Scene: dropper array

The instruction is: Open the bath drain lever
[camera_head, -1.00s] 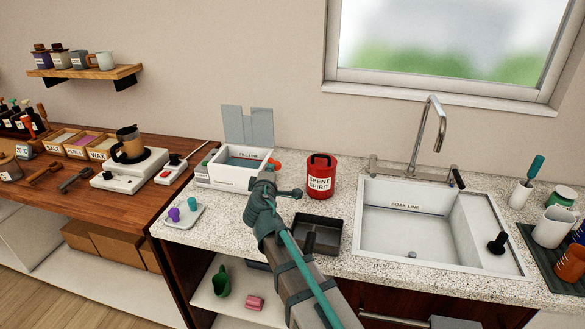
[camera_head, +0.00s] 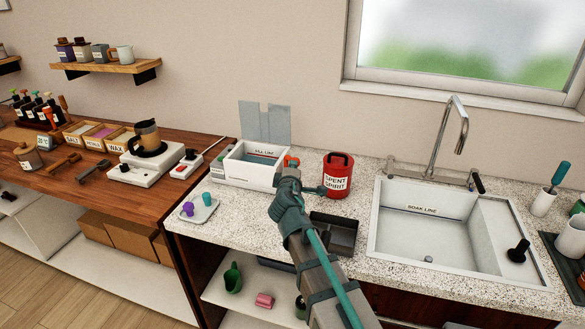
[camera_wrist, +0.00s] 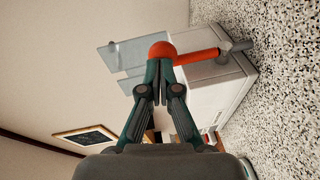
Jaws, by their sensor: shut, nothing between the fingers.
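The bath is a white box (camera_head: 245,175) with a fill line inside, on the speckled counter. Its red-orange drain lever (camera_head: 291,161) is at the right end. In the wrist view the lever (camera_wrist: 195,58) runs from a grey pivot at the bath's wall to a round ball end (camera_wrist: 162,50). My gripper (camera_wrist: 158,68) is shut and empty, its fingertips overlapping the ball in that view. I cannot tell whether they touch it. In the head view my wrist hides the space just below the lever.
A red spent-spirit can (camera_head: 338,177) stands close to the right of the lever. A dark tray (camera_head: 336,232) lies in front, by my arm. A small tray (camera_head: 188,214) with stoppers is at the left. The sink (camera_head: 384,250) is farther right.

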